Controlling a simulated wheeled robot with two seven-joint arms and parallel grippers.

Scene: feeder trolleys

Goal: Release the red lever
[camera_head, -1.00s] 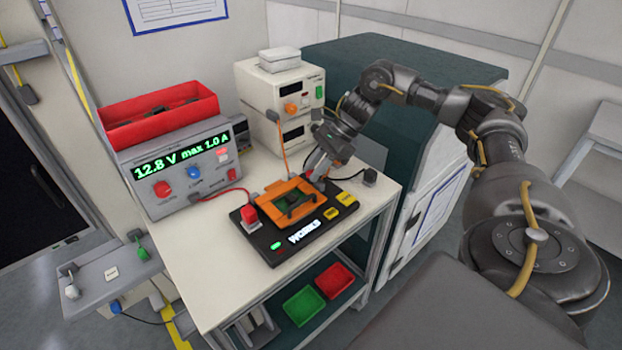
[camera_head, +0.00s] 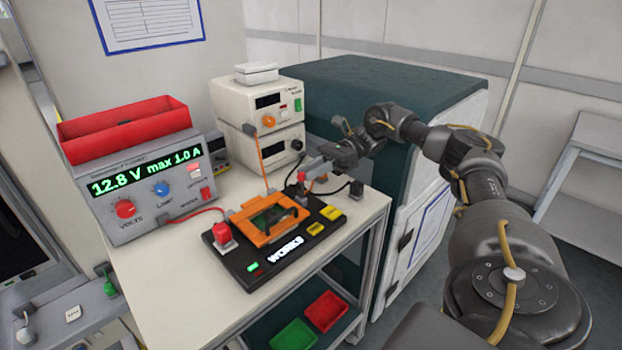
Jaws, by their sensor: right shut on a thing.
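A black test fixture (camera_head: 238,272) marked "WORKS" lies on the white trolley top, with an orange frame (camera_head: 243,227) on it. My right gripper (camera_head: 303,177) reaches in from the right to the back right corner of the fixture. It is shut on a small red part there, which looks like the red lever (camera_head: 302,176); the jaws hide most of it. A second red piece, a red block (camera_head: 222,232) on a pale base, stands at the fixture's left corner, apart from the gripper. My left gripper is out of view.
A power supply (camera_head: 131,214) reading 12.8 V carries a red bin (camera_head: 125,128). Stacked white instruments (camera_head: 228,102) stand behind the fixture, with an orange cable and dark cables nearby. A dark green cabinet (camera_head: 400,85) stands beside the trolley. Green (camera_head: 293,336) and red (camera_head: 326,311) trays sit below.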

